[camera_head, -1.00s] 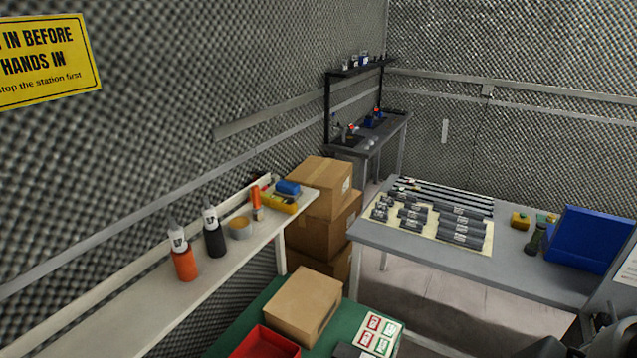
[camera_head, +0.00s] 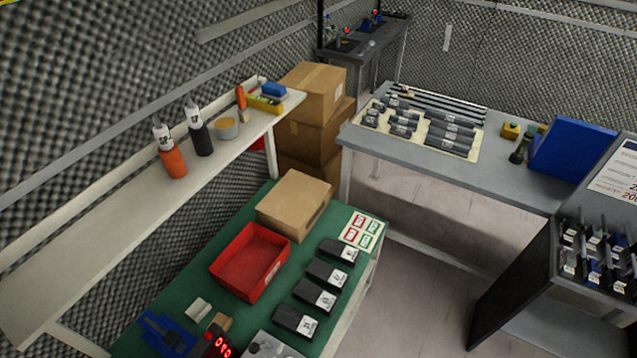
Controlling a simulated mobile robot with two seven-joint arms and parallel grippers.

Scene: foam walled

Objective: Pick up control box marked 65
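Several black control boxes with white number labels lie in a row on the green table (camera_head: 217,252). Neither of my grippers is in view.
A red tray (camera_head: 250,262) and a cardboard box (camera_head: 294,204) stand left of and behind the control boxes. A card with red and green labels (camera_head: 361,232) lies at the table's right corner. A white shelf (camera_head: 110,228) overhangs on the left. A dark rack (camera_head: 570,285) stands right, with open floor between.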

